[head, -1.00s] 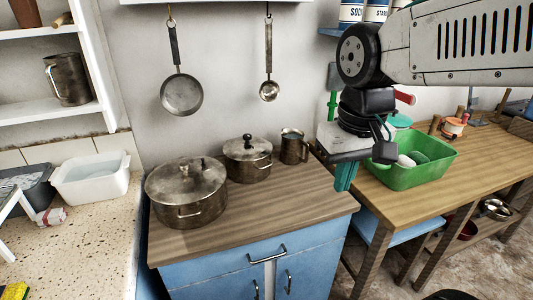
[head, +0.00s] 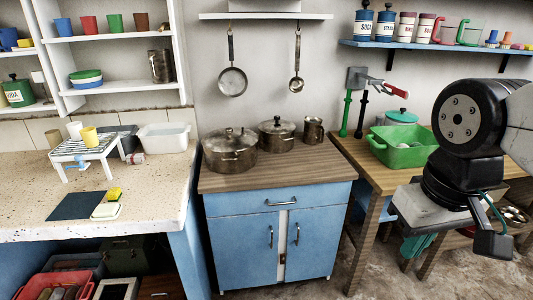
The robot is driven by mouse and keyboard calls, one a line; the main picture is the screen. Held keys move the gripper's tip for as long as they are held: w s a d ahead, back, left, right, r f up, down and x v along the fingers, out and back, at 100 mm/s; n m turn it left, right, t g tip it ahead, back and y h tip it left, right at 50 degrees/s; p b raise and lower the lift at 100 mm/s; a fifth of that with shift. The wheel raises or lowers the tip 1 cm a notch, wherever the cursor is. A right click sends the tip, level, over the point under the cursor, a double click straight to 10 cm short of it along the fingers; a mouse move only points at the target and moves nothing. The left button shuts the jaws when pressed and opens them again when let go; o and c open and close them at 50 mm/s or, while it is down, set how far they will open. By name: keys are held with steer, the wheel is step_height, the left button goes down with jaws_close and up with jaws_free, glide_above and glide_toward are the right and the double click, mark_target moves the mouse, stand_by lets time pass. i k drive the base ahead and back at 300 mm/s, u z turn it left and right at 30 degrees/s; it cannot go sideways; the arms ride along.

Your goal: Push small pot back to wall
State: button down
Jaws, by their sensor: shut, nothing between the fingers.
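The small pot (head: 277,137) is metal with a lid and a dark knob. It stands upright at the back of the wooden-topped blue cabinet (head: 285,175), near the wall. Whether it touches the wall I cannot tell. A larger lidded pot (head: 230,152) stands to its left and a metal jug (head: 313,131) to its right. My gripper (head: 418,246) has teal fingers, partly hidden under its body. It is shut and empty, well to the right of the cabinet and apart from the pots.
A green basin (head: 402,147) sits on the wooden table (head: 378,178) at right. A pan (head: 232,82) and a ladle (head: 297,84) hang above the cabinet. The front of the cabinet top is clear. A speckled counter (head: 150,195) with a white basin (head: 163,138) lies left.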

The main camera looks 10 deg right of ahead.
mark_target(271, 143)
steer(key=z, duration=0.65)
steer(key=i, duration=1.75)
steer(key=u, duration=0.2)
